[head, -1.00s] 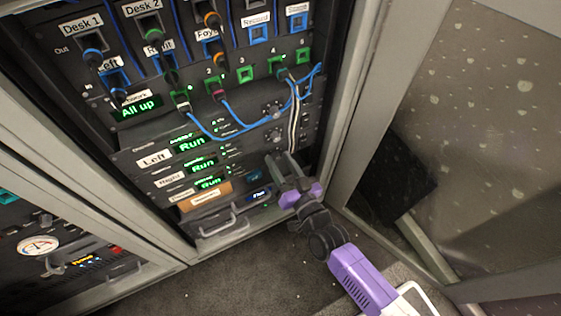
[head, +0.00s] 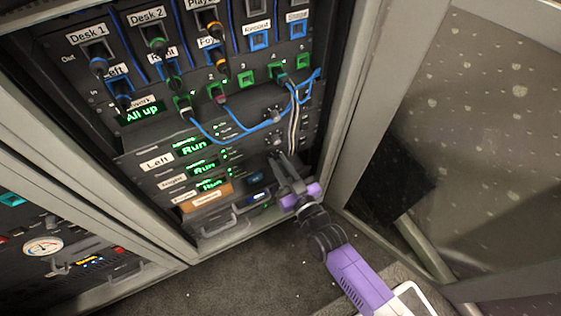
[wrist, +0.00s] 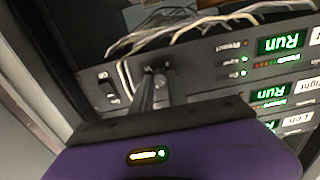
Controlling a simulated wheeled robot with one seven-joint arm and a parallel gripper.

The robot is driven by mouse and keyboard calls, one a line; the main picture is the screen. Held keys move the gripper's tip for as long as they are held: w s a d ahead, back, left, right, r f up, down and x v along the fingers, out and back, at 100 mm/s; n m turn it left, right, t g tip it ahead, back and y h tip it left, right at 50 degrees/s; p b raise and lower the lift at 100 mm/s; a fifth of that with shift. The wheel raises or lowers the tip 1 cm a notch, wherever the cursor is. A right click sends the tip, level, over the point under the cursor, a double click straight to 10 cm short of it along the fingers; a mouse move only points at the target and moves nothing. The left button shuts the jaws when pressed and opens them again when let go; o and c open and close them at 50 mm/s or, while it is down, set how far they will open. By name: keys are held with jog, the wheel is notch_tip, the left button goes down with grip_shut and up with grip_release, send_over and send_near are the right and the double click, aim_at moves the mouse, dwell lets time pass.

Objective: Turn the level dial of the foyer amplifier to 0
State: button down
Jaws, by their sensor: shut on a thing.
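The foyer amplifier is the lowest of three dark amplifier units in the rack, below the ones labelled Left and Right. Its green Run display (head: 211,184) is lit in the head view. In the upside-down wrist view, its panel (wrist: 205,62) is the topmost unit, with its Run display (wrist: 283,44) at right. My gripper (head: 279,158) reaches the right side of this unit. In the wrist view, my gripper (wrist: 158,72) is shut on the level dial at the panel. The dial is mostly hidden between the fingers, and its pointer and scale cannot be read.
A small switch (wrist: 107,88) sits beside the fingers on the panel. Pale cables (wrist: 165,38) run close by in the wrist view. Blue patch cables (head: 235,130) hang above the amplifiers. The rack's right frame (head: 370,80) stands close to my arm.

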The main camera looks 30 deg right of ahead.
jog(key=n+p, duration=0.1)
jog(key=n, duration=0.3)
jog(key=shift+n, duration=0.3)
jog(key=n, duration=0.4)
jog(key=shift+f+n, duration=0.1)
jog(key=shift+n, duration=0.2)
jog(key=n+b, duration=0.1)
jog(key=n, duration=0.4)
jog(key=shift+a+f, duration=0.1)
jog(key=shift+n+b, duration=1)
jog(key=shift+n, duration=1)
jog(key=c, duration=1.3)
grip_release()
jog(key=shift+s, duration=0.1)
